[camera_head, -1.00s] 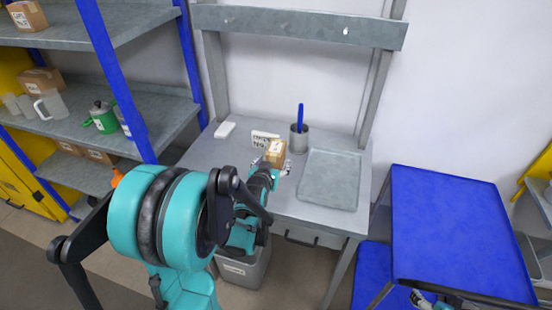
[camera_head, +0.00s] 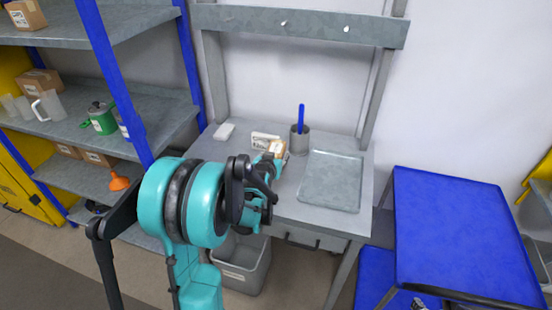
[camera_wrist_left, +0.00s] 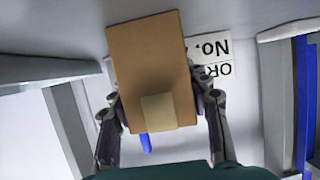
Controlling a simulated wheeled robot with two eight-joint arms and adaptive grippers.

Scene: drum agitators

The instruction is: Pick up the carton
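The carton (camera_head: 279,149) is a small brown box with a paler tape strip, above the grey workbench (camera_head: 225,150) and in front of the cup in the head view. My left gripper (camera_head: 270,161) reaches it from the front and hides part of it. In the left wrist view the carton (camera_wrist_left: 150,55) sits slightly tilted between the two fingers of the left gripper (camera_wrist_left: 158,100), which lie against both its sides. Whether its base touches the bench is hidden. Only a small part of my right gripper (camera_head: 425,303) shows at the bottom edge, and its fingers are unclear.
A white label card (camera_head: 264,141) stands left of the carton. A metal cup (camera_head: 299,141) with a blue handle stands behind. A grey tray (camera_head: 331,181) lies to the right. A grey bin (camera_head: 241,266) stands below; a blue table (camera_head: 450,230) is at right.

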